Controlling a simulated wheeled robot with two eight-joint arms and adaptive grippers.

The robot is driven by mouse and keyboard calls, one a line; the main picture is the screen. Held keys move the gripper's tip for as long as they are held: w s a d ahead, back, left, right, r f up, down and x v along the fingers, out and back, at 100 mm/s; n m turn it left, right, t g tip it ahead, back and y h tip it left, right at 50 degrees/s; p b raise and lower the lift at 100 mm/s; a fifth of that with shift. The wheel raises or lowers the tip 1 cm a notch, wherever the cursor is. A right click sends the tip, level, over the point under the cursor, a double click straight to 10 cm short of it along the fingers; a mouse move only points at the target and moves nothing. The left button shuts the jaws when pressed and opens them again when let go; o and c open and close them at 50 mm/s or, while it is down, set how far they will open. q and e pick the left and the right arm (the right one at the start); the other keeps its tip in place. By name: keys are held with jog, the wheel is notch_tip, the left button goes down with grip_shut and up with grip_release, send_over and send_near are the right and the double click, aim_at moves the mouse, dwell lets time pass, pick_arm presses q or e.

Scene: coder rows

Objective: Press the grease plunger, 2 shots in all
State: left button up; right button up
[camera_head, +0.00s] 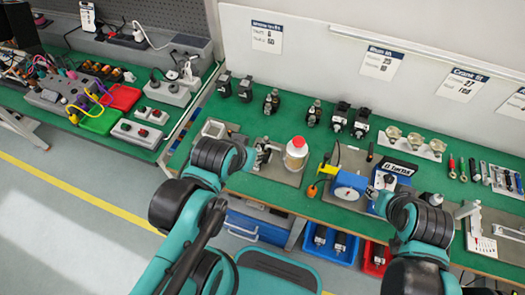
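A squat, pale, translucent jar with a red-orange top (296,154) stands upright on a grey plate on the green bench; it looks like the grease pot, but I cannot make out a separate plunger. My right gripper (386,181) is by the blue box at centre right, mostly hidden by my arm. I cannot tell whether either gripper is open or shut.
Several black motor-like units (341,115) line the back, below a white panel. Blue (331,244) and red bins sit below the front edge. Bare green bench (307,207) shows in front of the jar.

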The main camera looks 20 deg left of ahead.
pick_arm(q)
grip_shut()
dwell(1.4)
